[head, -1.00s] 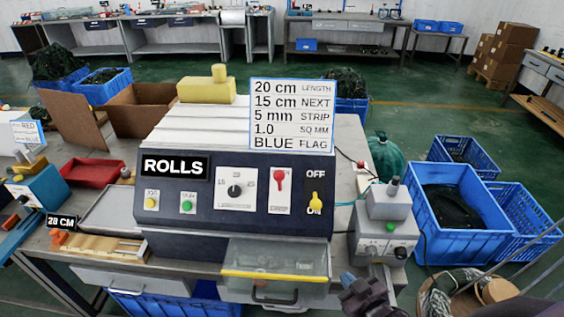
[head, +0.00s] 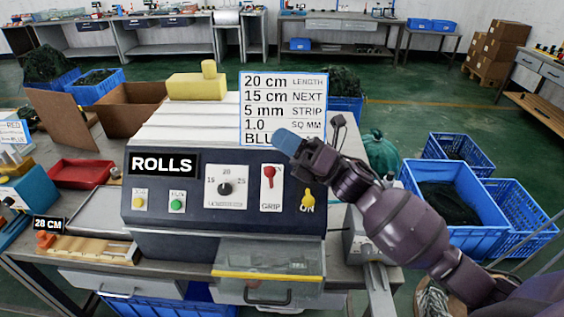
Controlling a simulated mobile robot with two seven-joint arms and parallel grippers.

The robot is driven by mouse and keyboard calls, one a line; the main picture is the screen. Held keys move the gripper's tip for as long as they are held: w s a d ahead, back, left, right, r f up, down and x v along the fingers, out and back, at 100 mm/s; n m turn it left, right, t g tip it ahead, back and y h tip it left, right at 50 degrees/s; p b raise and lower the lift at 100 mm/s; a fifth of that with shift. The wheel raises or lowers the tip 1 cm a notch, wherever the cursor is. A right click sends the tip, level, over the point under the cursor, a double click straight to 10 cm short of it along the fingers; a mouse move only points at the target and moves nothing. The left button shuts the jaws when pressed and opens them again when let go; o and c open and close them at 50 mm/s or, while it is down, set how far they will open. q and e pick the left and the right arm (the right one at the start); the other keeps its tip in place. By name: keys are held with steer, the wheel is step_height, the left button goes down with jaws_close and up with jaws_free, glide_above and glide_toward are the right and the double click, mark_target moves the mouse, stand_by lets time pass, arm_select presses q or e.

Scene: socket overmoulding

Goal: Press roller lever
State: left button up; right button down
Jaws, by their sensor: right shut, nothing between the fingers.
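The dark blue machine (head: 137,217) labelled ROLLS stands on the table in the middle. On its front panel, a red lever (head: 268,172) sits in a white plate marked GRIP, its knob near the top. A yellow switch (head: 307,197) to its right stands by the word ON. My right gripper (head: 288,142) has blue fingertips and reaches in from the right. In the picture it lies just above and right of the red lever, apart from it. Its fingers are together and empty. It hides the top right of the panel and part of the sign. My left gripper is out of view.
A sign (head: 283,98) with lengths stands behind the panel. A clear bin with a yellow edge (head: 267,275) juts out below it. A grey box (head: 358,242) at the right is partly hidden by my arm. A red tray (head: 82,174) lies at the left.

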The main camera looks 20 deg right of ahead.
steer(key=a+n+g, duration=0.4)
steer(key=n+g, duration=0.6)
steer(key=n, duration=0.5)
steer(key=n+g+h+b, duration=0.3)
steer(key=n+g+h, duration=0.1)
steer(key=n+h, duration=1.45)
glide_toward(271, 178)
steer(key=w+d+r+n+y, duration=0.2)
steer(key=d+y, duration=0.1)
steer(key=d, duration=0.7)
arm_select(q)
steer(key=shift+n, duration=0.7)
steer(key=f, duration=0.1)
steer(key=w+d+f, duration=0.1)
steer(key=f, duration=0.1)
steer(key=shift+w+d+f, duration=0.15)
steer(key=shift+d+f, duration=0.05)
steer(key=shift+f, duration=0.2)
arm_select(e)
steer(key=shift+w+a+f, duration=0.1)
steer(key=shift+w, duration=0.05)
